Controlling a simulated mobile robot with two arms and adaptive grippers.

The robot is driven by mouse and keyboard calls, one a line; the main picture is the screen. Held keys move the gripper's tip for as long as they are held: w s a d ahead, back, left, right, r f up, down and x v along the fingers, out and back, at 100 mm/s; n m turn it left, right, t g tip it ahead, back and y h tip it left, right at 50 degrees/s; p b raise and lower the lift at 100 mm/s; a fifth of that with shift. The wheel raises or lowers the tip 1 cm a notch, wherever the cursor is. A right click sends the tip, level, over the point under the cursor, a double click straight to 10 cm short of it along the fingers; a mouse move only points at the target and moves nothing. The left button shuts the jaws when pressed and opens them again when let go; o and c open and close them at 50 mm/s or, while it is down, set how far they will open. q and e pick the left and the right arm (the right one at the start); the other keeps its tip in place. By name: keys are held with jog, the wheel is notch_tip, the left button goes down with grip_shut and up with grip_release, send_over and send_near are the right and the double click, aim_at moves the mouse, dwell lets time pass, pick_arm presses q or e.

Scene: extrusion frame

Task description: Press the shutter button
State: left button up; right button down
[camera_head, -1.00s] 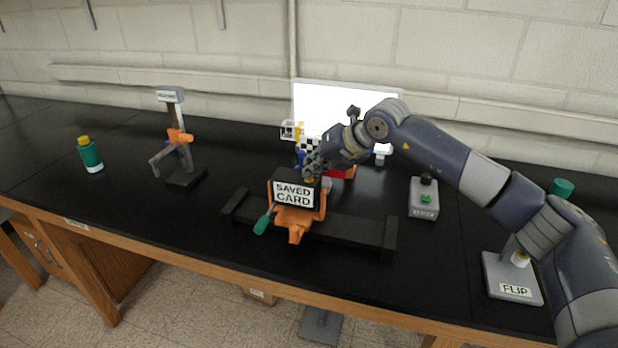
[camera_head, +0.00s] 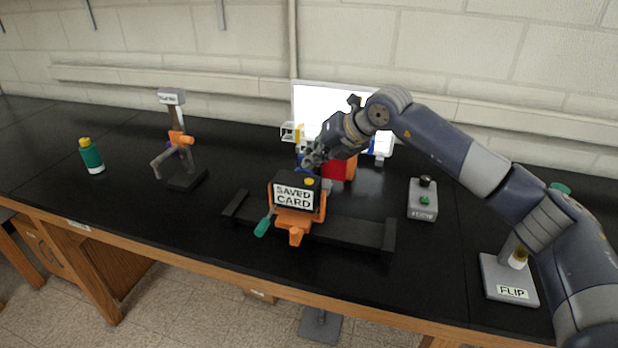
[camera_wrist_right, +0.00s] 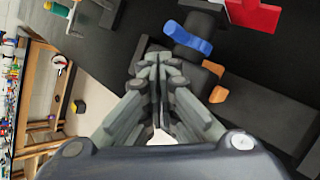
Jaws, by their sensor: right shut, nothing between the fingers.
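The black camera (camera_head: 294,194) sits on an orange mount on the dark rail, and its rear label reads "SAVED CARD". A yellow shutter button (camera_head: 309,181) shows on its top, toward the right side. My right gripper (camera_head: 309,162) is shut and empty, just above and behind the button, apart from it in the head view. In the right wrist view the shut fingertips (camera_wrist_right: 157,66) cover part of the dark body beneath, and I cannot make out the button there. My left gripper is not in view.
The rail (camera_head: 350,230) crosses the bench front. Behind the camera stand a lit white panel (camera_head: 318,105) and a red block (camera_head: 335,169). A grey button box (camera_head: 422,200) and a "FLIP" stand (camera_head: 510,282) are right. A green bottle (camera_head: 91,158) and an upright stand (camera_head: 182,150) are left.

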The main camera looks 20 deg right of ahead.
aim_at(312, 179)
jog(key=shift+r+p, duration=0.65)
jog(key=shift+r, duration=0.95)
